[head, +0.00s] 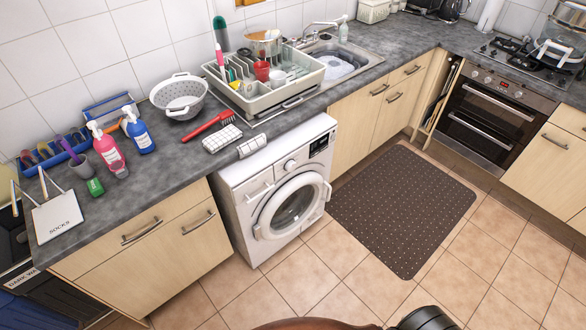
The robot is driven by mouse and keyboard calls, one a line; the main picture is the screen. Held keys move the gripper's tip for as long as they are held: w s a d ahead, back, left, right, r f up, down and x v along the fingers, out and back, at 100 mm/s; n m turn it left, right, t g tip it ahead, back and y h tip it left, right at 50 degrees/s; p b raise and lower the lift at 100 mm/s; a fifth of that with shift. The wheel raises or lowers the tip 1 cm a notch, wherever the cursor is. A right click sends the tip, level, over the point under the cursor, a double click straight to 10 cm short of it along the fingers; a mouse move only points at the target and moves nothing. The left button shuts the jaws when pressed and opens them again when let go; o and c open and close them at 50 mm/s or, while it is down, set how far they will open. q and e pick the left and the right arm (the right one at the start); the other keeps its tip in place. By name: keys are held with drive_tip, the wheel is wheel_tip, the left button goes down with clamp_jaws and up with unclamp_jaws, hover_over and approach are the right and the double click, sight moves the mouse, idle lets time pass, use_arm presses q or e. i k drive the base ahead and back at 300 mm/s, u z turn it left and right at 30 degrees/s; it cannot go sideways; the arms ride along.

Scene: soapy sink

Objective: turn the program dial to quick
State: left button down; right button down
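The program dial (290,165) is a small round knob on the front panel of the white washing machine (248,190). It sits between the drawer front at the left and a dark display (319,146) at the right. Its markings are too small to read, so I cannot tell which program it points to. The round door (291,207) below the panel looks closed. Neither of my grippers is in view, and nothing touches the dial.
The worktop above holds a dish rack (265,105), a colander (180,96), a red brush (207,127), cloths and soap bottles (138,131). A dark mat (402,208) lies right of the machine. Tiled floor (318,284) in front is clear. A brown rounded edge shows at the bottom.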

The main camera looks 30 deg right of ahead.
sight(291, 166)
drive_tip(key=u, duration=0.45)
drive_tip(key=k, duration=0.5)
drive_tip(key=u, duration=0.7)
drive_tip(key=i, duration=0.45)
drive_tip(key=z, duration=1.05)
drive_tip(key=i, duration=0.95)
drive_tip(key=z, duration=1)
